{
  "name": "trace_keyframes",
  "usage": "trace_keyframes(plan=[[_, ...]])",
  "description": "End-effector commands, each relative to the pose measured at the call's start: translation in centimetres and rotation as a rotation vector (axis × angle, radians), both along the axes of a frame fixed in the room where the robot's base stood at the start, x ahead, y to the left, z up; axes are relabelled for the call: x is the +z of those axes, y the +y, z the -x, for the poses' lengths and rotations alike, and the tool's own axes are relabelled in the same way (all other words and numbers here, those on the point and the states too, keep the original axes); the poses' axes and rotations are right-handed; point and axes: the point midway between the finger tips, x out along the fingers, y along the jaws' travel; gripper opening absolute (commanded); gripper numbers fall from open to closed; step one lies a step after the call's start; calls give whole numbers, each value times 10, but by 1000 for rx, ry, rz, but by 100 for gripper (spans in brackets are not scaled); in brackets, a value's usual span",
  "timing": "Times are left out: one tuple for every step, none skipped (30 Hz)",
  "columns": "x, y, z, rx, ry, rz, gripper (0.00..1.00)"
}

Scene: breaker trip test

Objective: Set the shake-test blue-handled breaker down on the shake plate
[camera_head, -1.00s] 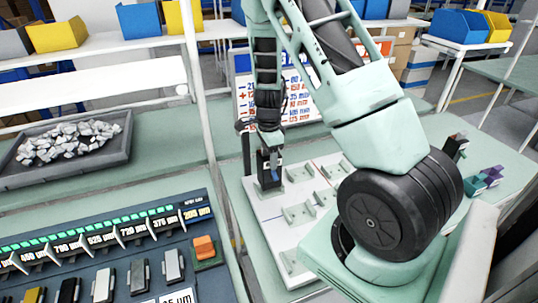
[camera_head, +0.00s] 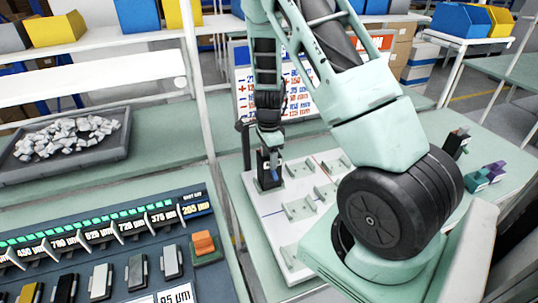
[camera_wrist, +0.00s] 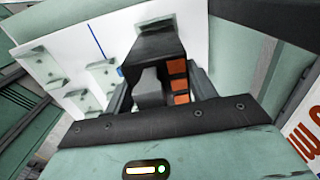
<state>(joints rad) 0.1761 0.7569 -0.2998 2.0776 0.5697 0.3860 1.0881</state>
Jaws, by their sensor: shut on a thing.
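The shake plate (camera_head: 262,206) is a white board with several pale green brackets on it, left of my arm's base. My gripper (camera_head: 270,160) points down over its far left corner, shut on a dark breaker (camera_head: 267,183) with a small blue part showing beside the fingers. The breaker stands upright at the plate surface; whether it touches or sits in a bracket cannot be told. In the wrist view the breaker (camera_wrist: 150,75) is a dark block between the fingers, with orange patches beside it. The plate (camera_wrist: 75,40) shows behind it with a blue line.
A dark breaker (camera_head: 456,145), a teal one (camera_head: 478,179) and a purple one (camera_head: 494,170) stand on the green bench at right. A panel board (camera_head: 242,80) stands behind the plate. A console (camera_head: 110,260) and a tray of grey fragments (camera_head: 65,178) lie left.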

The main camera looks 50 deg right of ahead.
Motion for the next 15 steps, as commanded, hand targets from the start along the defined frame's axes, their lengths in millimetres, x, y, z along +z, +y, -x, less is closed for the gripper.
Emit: trace_keyframes(plan=[[-2, 0, 0, 0, -1, 0, 0], [-2, 0, 0, 0, -1, 0, 0], [-3, 0, 0, 0, -1, 0, 0], [-4, 0, 0, 0, -1, 0, 0], [-5, 0, 0, 0, -1, 0, 0], [-5, 0, 0, 0, -1, 0, 0], [-6, 0, 0, 0, -1, 0, 0], [-7, 0, 0, 0, -1, 0, 0], [-8, 0, 0, 0, -2, 1, 0], [-8, 0, 0, -1, -2, 1, 0], [-9, 0, 0, -1, -2, 1, 0], [-10, 0, 0, -1, -2, 1, 0], [-9, 0, -1, -1, -2, 1, 62], [-9, 0, -1, -1, -2, 1, 70], [-9, 0, 0, -1, -2, 1, 81]])
